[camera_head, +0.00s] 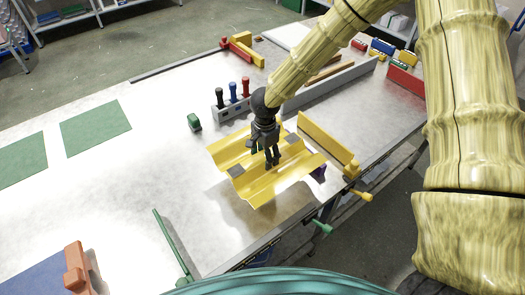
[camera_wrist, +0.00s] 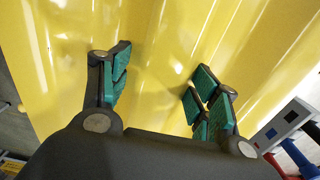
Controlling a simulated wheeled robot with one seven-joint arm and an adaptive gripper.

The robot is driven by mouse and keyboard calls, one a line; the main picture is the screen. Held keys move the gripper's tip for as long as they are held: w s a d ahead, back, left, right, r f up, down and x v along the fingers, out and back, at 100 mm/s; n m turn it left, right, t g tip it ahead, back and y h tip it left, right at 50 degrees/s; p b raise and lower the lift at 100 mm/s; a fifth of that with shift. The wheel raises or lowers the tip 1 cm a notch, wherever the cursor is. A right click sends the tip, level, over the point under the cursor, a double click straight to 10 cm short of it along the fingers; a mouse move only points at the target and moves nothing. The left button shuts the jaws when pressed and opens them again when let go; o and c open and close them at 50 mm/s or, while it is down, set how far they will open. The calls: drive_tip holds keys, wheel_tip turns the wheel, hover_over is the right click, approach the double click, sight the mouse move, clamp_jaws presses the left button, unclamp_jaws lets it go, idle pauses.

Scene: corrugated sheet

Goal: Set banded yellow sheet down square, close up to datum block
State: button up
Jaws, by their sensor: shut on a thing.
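The yellow corrugated sheet (camera_head: 258,188) has dark grey patches on its ridges. It appears to be a little above the metal table, with a shadow beside its near edge. My gripper (camera_head: 271,163) points down at the middle of the sheet and is shut on a ridge. In the wrist view the yellow sheet (camera_wrist: 250,45) fills the background, and the fingers of my gripper (camera_wrist: 158,72) stand either side of a ridge. A small purple block (camera_head: 319,172) shows at the sheet's right corner, partly hidden. I cannot tell which block is the datum block.
A yellow angled bar (camera_head: 328,143) lies close right of the sheet, near yellow and green clamps (camera_head: 322,227) at the table edge. A grey rack (camera_head: 232,107) with coloured-handled tools and a green block (camera_head: 194,122) stand behind. Green mats (camera_head: 95,128) lie left; the table between is clear.

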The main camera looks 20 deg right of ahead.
drive_tip(key=shift+s+d+r, duration=0.15)
drive_tip(key=shift+s+r, duration=0.25)
drive_tip(key=shift+s, duration=0.15)
drive_tip(key=shift+w+f+p, duration=0.45)
drive_tip(key=shift+w+p, duration=0.2)
drive_tip(key=shift+w, duration=0.05)
drive_tip(key=shift+s+f, duration=0.15)
drive_tip(key=shift+f, duration=0.15)
drive_tip(key=shift+s+f+b, duration=0.15)
drive_tip(key=shift+s+b, duration=0.15)
drive_tip(key=shift+w+f, duration=0.25)
drive_tip(key=shift+f, duration=0.65)
drive_tip(key=shift+s+f+b, duration=0.1)
drive_tip(key=shift+f+b, duration=1)
drive_tip(key=shift+f, duration=2.3)
drive_tip(key=shift+r+p, duration=0.1)
drive_tip(key=shift+p, duration=0.2)
drive_tip(key=shift+d+p, duration=0.35)
drive_tip(key=shift+d, duration=0.05)
